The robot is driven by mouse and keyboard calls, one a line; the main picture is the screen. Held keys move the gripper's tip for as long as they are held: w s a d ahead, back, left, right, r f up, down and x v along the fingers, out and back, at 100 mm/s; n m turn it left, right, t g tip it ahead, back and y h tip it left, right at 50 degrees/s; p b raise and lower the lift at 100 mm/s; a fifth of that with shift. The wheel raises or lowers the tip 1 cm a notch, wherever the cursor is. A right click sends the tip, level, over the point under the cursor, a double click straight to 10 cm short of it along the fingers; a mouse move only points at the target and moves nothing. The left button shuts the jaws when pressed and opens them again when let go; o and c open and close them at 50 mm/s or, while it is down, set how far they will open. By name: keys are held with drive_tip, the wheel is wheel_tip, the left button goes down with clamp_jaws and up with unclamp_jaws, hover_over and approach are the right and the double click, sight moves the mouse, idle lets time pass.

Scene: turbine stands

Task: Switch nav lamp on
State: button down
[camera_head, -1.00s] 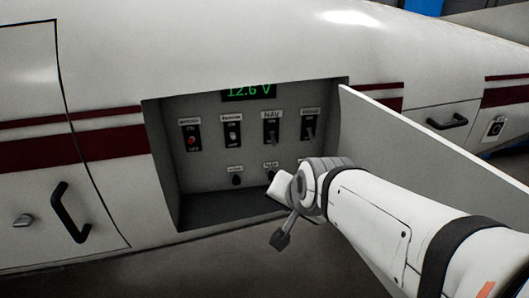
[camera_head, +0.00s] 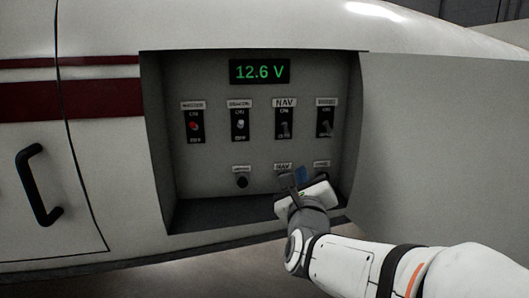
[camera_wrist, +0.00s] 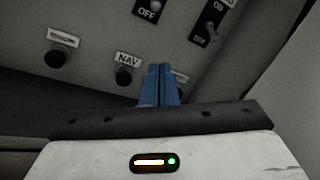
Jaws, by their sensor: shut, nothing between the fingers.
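The NAV toggle switch (camera_head: 285,127) is third in the upper row of the recessed panel; its grey lever seems to point down. Below it is a second NAV label (camera_head: 283,166). In the wrist view a dark round NAV button or lamp (camera_wrist: 123,77) sits under that label, unlit; my gripper hides it in the head view. My gripper (camera_head: 300,176) is inside the recess, below the NAV switch and apart from it. Its blue fingers (camera_wrist: 159,85) are shut and empty, just right of the round NAV piece in the wrist view. I cannot tell whether they touch the panel.
A green 12.6 V display (camera_head: 260,71) tops the panel. Switches with red (camera_head: 194,126) and white (camera_head: 240,125) levers stand left of NAV, another (camera_head: 325,127) to its right. A dark round piece (camera_head: 242,182) sits lower left. The open door (camera_head: 440,150) stands at the right.

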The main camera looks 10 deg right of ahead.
sight(286, 131)
drive_tip(key=x, duration=1)
drive_tip(key=shift+w, duration=0.25)
drive_tip(key=shift+s+a+r+p, duration=0.35)
drive_tip(key=shift+s+a+r, duration=0.1)
drive_tip(key=shift+r, duration=0.15)
drive_tip(key=shift+s+a+r+p, duration=0.3)
drive_tip(key=shift+a+r+p, duration=0.1)
drive_tip(key=shift+r, duration=0.15)
drive_tip(key=shift+s+a+r, duration=0.1)
drive_tip(key=shift+a+r, duration=0.2)
drive_tip(key=shift+r, duration=0.1)
drive_tip(key=shift+s+a+r+y+p, duration=0.15)
drive_tip(key=shift+y+p, duration=0.15)
drive_tip(key=shift+p, duration=0.3)
drive_tip(key=shift+r+g+p, duration=0.15)
drive_tip(key=shift+g+p, duration=0.35)
